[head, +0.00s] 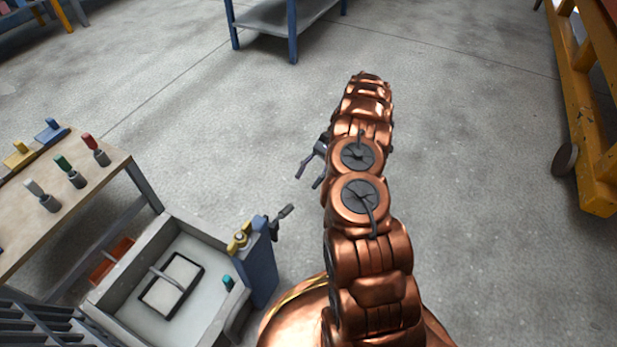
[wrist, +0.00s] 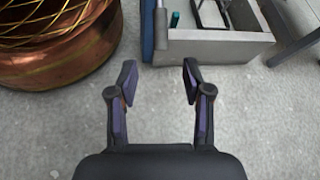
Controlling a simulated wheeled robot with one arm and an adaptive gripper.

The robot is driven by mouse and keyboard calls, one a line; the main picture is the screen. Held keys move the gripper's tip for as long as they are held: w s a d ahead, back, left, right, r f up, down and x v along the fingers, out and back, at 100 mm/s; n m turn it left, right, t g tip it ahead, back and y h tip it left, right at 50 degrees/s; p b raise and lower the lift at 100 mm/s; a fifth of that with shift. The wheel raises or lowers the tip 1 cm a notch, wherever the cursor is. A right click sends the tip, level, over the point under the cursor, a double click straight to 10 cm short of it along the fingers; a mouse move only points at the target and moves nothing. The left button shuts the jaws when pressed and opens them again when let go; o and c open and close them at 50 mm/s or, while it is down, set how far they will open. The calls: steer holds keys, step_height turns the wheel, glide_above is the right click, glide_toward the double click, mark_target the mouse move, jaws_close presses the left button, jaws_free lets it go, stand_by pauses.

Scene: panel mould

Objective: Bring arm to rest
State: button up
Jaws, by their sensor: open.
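My copper-coloured arm (head: 362,195) is folded up over my base in the head view. My gripper (head: 308,180) sticks out to the left of the arm, over bare floor. In the wrist view my gripper (wrist: 159,82) shows two dark fingers spread apart with nothing between them. The grey floor lies below it.
A grey tray cart (head: 205,322) with a framed white panel (head: 172,285) and a blue side block (head: 262,262) stands at the lower left. A wooden-topped bench (head: 100,182) holds several coloured tools. A blue-legged table (head: 270,18) and yellow frame (head: 590,130) stand farther off. Middle floor is clear.

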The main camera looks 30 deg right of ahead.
stand_by(0.6)
steer(key=s+a+r+n+h+p, duration=0.2)
steer(key=a+r+p, duration=0.35)
steer(key=r, duration=0.75)
steer(key=s+a+r+n+g+h+p, duration=0.15)
steer(key=a+r+p, duration=0.4)
steer(key=r, duration=0.75)
steer(key=s+a+r+n+t+h+p, duration=0.1)
steer(key=s+a+r+n+p, duration=0.2)
steer(key=r+p, duration=0.7)
steer(key=s+a+r+n+h+p, duration=0.1)
steer(key=s+a+r+h+p, duration=0.25)
steer(key=r, duration=0.55)
steer(key=s+a+r+n+p, duration=0.2)
steer(key=s+r+p, duration=0.2)
steer(key=s+r, duration=0.45)
steer(key=s+d+r+n+t+h+p, duration=0.2)
steer(key=s+r+t+h+p, duration=0.1)
steer(key=s+r+p, duration=0.8)
steer(key=shift+s+d+r+h, duration=0.3)
steer(key=shift+s+d+r, duration=0.1)
steer(key=shift+s, duration=0.45)
steer(key=shift+c, duration=0.8)
steer(key=shift+a+n, duration=0.2)
steer(key=shift+n, duration=0.05)
